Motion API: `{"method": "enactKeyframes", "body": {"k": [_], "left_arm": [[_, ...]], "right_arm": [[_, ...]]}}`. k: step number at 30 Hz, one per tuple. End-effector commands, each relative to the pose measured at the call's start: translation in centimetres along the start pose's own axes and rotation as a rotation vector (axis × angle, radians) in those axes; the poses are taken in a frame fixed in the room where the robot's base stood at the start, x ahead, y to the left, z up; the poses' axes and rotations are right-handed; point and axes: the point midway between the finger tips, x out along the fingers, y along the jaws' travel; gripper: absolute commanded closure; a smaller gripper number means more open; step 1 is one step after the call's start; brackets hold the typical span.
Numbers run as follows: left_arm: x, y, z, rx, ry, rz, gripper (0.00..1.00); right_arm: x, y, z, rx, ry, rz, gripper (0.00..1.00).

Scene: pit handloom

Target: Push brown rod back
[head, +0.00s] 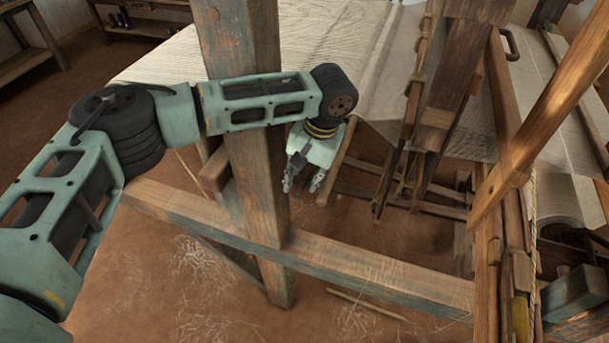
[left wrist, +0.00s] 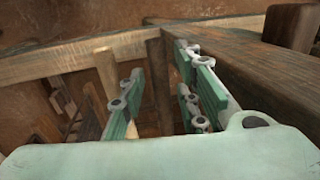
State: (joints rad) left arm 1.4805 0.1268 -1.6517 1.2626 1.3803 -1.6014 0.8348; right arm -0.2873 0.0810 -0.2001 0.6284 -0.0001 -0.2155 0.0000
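My left gripper (head: 303,183) hangs fingers down just right of the thick wooden post, under the edge of the cloth. Its fingers are apart with nothing seen gripped between them. In the left wrist view, the green-padded fingers (left wrist: 160,98) are also spread. A slim brown rod (head: 338,165) slants down from the cloth edge just right of the gripper; whether they touch I cannot tell. In the left wrist view a brown upright piece (left wrist: 157,75) shows beyond the gap between the fingers; I cannot tell if it is the same rod. My right gripper is not in view.
The thick post (head: 250,150) stands close left of the gripper. A long low beam (head: 350,262) crosses in front. Pale cloth (head: 290,40) spreads behind. Dark hanging loom frames (head: 440,95) crowd the right. The floor at front left is open, with scattered fibres.

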Motion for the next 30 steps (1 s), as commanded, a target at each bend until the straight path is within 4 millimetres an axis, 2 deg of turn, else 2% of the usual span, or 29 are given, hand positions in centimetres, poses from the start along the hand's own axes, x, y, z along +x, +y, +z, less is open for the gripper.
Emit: {"method": "enactKeyframes", "body": {"k": [1,9,22,25,30], "left_arm": [[0.0,0.0,0.0,0.0,0.0,0.0,0.78],[0.0,0.0,0.0,0.0,0.0,0.0,1.0],[-0.1,-0.1,0.0,0.0,0.0,0.001,1.0],[0.0,-1.1,0.0,-0.002,-0.002,0.003,1.0],[0.5,-4.0,0.0,-0.002,-0.002,0.003,1.0]], "right_arm": [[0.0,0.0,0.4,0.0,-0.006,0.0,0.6],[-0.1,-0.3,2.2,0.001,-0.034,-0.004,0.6],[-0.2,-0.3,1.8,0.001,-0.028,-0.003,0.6],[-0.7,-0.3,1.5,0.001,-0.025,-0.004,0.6],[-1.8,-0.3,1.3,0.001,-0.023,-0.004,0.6]]}}
